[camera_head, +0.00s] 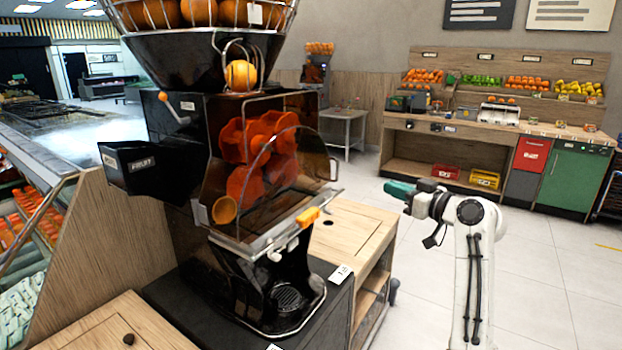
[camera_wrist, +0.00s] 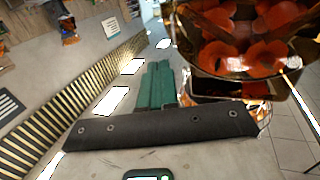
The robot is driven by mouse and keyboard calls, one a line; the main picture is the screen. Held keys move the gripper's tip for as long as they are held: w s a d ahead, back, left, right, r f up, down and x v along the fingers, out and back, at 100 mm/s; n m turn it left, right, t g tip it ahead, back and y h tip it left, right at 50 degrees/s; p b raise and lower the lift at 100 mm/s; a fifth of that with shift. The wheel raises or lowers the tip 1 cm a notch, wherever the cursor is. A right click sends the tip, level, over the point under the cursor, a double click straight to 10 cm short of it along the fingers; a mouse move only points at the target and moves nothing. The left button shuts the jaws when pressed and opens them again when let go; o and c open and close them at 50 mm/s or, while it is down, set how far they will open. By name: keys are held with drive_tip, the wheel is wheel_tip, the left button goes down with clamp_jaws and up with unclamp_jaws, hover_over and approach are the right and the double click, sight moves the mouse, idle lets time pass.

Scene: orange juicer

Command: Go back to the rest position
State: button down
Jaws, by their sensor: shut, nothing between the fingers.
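My gripper (camera_head: 399,190) has teal fingers and is held up to the right of the juicer, pointing left toward it. In the wrist view the two fingers (camera_wrist: 161,85) lie side by side, shut, with nothing between them. The gripper is apart from the juicer (camera_head: 262,180), a large black machine with orange inner parts behind a clear cover. The juicer also shows at the upper right of the wrist view (camera_wrist: 240,50), tilted. My white arm rises at the lower right of the head view.
A wooden cabinet (camera_head: 345,232) stands beside the juicer. A fruit counter (camera_head: 480,128) with crates of produce is along the back wall. A refrigerated display (camera_head: 40,205) is at the left. Open tiled floor (camera_head: 540,250) lies at the right, around my arm.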

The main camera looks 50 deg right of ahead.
drive_tip(key=w+a+f+n+g+y, duration=0.15)
drive_tip(key=a+f+g+y, duration=0.5)
drive_tip(key=a+f, duration=2)
drive_tip(key=s+a+f+g, duration=0.3)
drive_tip(key=s+a, duration=0.1)
drive_tip(key=s, duration=0.2)
drive_tip(key=s+a+f+g+h, duration=0.1)
drive_tip(key=s+a+f+g, duration=0.2)
drive_tip(key=s+a, duration=0.2)
drive_tip(key=s+a+f+g+h, duration=0.1)
drive_tip(key=s+a+f+g, duration=0.2)
drive_tip(key=s, duration=0.6)
drive_tip(key=shift+a+f+n, duration=0.25)
drive_tip(key=shift+a+n, duration=0.2)
drive_tip(key=shift+a, duration=0.45)
drive_tip(key=shift+a+g+h, duration=0.1)
drive_tip(key=shift+g+h, duration=0.15)
